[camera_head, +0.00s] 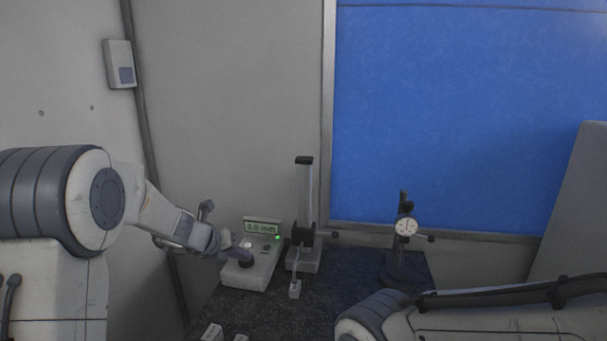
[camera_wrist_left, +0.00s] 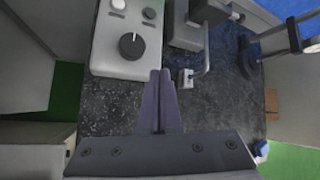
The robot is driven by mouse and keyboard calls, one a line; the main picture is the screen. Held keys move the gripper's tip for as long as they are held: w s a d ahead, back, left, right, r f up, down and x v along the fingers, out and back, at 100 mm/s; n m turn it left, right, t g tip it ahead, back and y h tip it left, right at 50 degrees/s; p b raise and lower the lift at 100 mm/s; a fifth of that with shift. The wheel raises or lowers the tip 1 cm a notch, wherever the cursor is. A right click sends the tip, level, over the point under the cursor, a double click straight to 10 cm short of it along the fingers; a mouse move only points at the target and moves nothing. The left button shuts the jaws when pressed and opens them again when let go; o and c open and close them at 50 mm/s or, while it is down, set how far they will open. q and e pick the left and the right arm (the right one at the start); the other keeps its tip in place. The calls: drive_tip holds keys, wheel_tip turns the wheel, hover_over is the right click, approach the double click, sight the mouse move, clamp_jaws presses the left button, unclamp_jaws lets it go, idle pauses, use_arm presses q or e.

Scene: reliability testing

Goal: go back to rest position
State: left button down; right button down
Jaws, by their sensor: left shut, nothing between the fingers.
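My left gripper (camera_head: 241,254) is shut and empty. In the head view it overlaps the grey box with a small display (camera_head: 262,227); I cannot tell from there whether it touches. In the left wrist view its two dark fingers (camera_wrist_left: 161,76) are pressed together above the dark speckled table. There the box's dark round knob (camera_wrist_left: 131,46) lies beyond the fingertips and to their left, apart from them. My right arm (camera_head: 470,318) comes in at the lower right; its gripper is out of view.
A stand with an upright column (camera_head: 305,190) is right of the box. A small pale block (camera_head: 295,289) is in front of it. A dial gauge (camera_head: 405,227) on a black stand is farther right. Small pale pieces (camera_head: 212,332) lie at the near edge. A blue panel (camera_head: 460,110) is behind.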

use_arm(q)
drive_tip(key=s+d+f+m+g+b, duration=0.2)
drive_tip(key=s+d+m+g, duration=0.1)
drive_tip(key=s+d+m, duration=0.55)
drive_tip(key=s+d+f+m+g+b, duration=0.1)
drive_tip(key=s+d+m+g+b, duration=0.1)
drive_tip(key=s+d+m, duration=0.65)
drive_tip(key=s+a+f+m+g+y+b, duration=0.1)
drive_tip(key=s+a+f+m, duration=0.1)
drive_tip(key=s+m, duration=0.5)
drive_tip(key=s+a+f+m+y+b, duration=0.1)
drive_tip(key=s+a+f+m+b, duration=0.1)
drive_tip(key=s+m, duration=0.6)
drive_tip(key=s+a+f+m+g+y+b, duration=0.1)
drive_tip(key=s+a+f+m+y+b, duration=0.1)
drive_tip(key=s+m, duration=0.6)
drive_tip(key=shift+a+f+m+g, duration=0.35)
drive_tip(key=shift+f+m, duration=0.35)
drive_tip(key=shift+m, duration=1.6)
